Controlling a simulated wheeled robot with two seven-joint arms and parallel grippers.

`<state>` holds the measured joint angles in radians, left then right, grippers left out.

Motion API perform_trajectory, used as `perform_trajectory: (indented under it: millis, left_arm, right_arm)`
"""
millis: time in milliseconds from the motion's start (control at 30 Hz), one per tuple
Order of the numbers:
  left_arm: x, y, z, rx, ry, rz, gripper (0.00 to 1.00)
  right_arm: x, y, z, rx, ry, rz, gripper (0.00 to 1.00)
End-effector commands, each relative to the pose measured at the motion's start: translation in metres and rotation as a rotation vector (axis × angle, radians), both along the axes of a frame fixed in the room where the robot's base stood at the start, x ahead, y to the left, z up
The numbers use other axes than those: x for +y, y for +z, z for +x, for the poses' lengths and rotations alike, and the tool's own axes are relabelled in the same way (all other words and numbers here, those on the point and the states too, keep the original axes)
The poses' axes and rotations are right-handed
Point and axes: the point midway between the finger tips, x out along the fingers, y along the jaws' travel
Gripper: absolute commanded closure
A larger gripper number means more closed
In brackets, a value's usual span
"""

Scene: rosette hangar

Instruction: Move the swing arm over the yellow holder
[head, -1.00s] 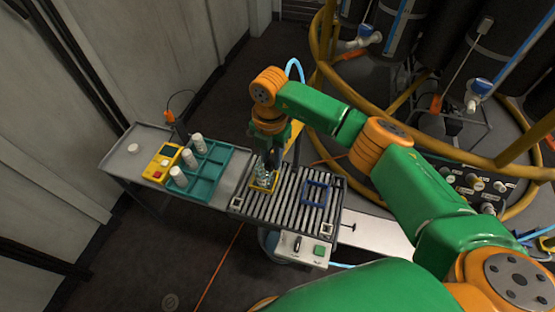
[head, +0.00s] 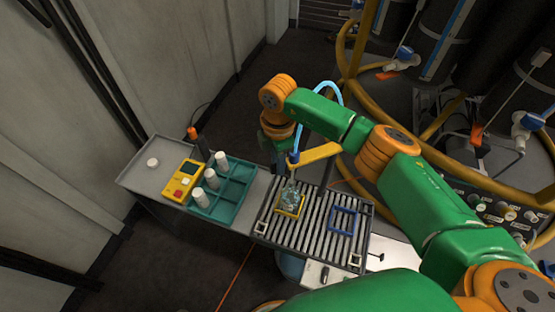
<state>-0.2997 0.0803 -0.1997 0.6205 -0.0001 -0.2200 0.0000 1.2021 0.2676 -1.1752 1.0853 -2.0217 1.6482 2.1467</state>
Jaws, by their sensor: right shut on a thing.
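The swing arm (head: 318,154) is a yellow bar with a light-blue hose and a blue tip at its left end. It stands above the far edge of a roller rack. The yellow holder (head: 281,212) is a small square frame on the rollers with a clear glass-like item (head: 291,194) in it. The swing arm's tip is just behind and above the holder in the picture, not squarely over it. My right gripper (head: 284,164) is shut on the swing arm near its tip; its fingers are partly hidden. My left gripper is not in view.
A blue frame (head: 355,222) lies on the roller rack (head: 316,222) right of the holder. To the left are a teal tray (head: 235,188) with several white cylinders and a yellow control box (head: 184,179). Yellow rails (head: 353,90) and dark tanks stand behind.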

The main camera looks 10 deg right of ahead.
Motion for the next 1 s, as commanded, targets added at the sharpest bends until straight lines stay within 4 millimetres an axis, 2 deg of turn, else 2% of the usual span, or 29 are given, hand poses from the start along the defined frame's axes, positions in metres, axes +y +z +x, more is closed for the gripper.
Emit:
perform_trajectory:
  millis: [467,500,600,900,1000]
  left_arm:
    - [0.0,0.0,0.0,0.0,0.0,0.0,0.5]
    - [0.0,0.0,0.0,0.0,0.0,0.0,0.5]
    - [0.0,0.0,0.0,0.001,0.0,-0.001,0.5]
    - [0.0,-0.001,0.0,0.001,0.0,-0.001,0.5]
    - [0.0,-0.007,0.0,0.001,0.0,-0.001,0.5]
  right_arm:
    - [0.0,0.0,0.0,0.001,-0.014,0.0,1.0]
    - [0.0,0.0,0.0,0.001,-0.014,0.0,0.68]
    - [0.0,0.0,0.0,0.001,-0.014,0.0,0.43]
    - [0.0,0.001,0.0,0.0,-0.014,0.0,0.43]
    - [0.0,0.014,0.001,-0.004,-0.015,0.002,0.43]
